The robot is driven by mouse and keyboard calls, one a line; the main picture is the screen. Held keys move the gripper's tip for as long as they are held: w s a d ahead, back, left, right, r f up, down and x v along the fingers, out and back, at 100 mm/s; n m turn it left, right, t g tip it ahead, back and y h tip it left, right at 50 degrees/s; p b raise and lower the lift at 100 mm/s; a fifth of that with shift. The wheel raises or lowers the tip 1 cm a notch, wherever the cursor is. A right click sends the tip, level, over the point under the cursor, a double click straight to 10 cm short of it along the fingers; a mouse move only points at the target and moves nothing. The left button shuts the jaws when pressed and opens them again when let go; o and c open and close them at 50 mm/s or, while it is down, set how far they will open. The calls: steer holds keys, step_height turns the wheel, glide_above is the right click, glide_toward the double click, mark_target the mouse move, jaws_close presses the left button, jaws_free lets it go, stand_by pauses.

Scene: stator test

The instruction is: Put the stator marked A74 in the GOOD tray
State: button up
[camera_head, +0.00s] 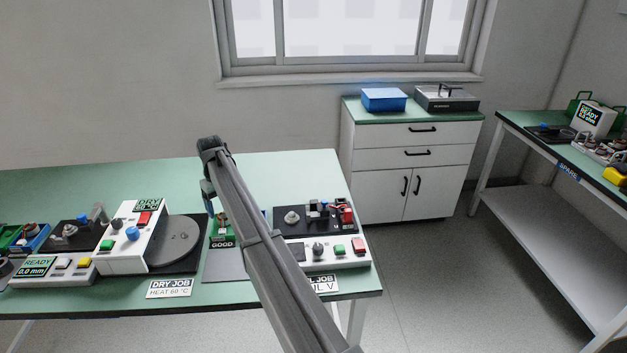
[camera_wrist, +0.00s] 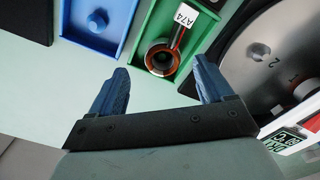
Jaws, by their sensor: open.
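The stator marked A74 (camera_wrist: 161,58) shows in the wrist view as a ring with copper-coloured windings and a white tag reading A74. It lies inside a green tray (camera_wrist: 143,33), which matches the green tray with the GOOD label (camera_head: 222,243) in the head view. My gripper (camera_wrist: 158,74) is open, its two blue fingers apart with nothing between them. The stator lies just beyond the fingertips, roughly centred between them; I cannot tell the height gap. In the head view my gripper (camera_head: 209,200) is over the tray area, and my arm hides part of it.
A blue tray (camera_wrist: 116,42) holding a round blue part lies beside the green tray. On the other side is a numbered metal disc (camera_wrist: 262,50) of the dry station (camera_head: 122,245). A test station (camera_head: 330,257) stands to the right in the head view. The bench behind is clear.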

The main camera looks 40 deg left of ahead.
step_height(320, 180, up, 3)
steer(key=shift+s+d+r, duration=0.1)
steer(key=shift+r, duration=0.15)
steer(key=m, duration=0.1)
steer(key=n, duration=0.1)
glide_toward(184, 233)
step_height(184, 233, down, 8)
steer(key=shift+r, duration=0.1)
step_height(184, 233, up, 14)
steer(key=w+d+f+m+y, duration=0.2)
steer(key=w+d+m, duration=0.2)
steer(key=w, duration=0.8)
steer(key=w+d+f+m+y, duration=0.2)
steer(key=w+d+m, duration=0.2)
steer(key=w+d, duration=0.5)
steer(key=w+d+f+m+y, duration=0.1)
steer(key=w+d+f+m, duration=0.2)
steer(key=w+d, duration=0.4)
steer(key=shift+w+d+m+y, duration=0.15)
steer(key=shift+w+m, duration=0.3)
steer(key=shift+w, duration=1.85)
steer(key=shift+w+a+m+y, duration=0.1)
steer(key=shift+w+m+y, duration=0.25)
steer(key=shift+w, duration=1.95)
steer(key=shift+w+d+f+m, duration=0.2)
steer(key=shift+w+d+m, duration=0.2)
steer(key=shift+w+d, duration=0.25)
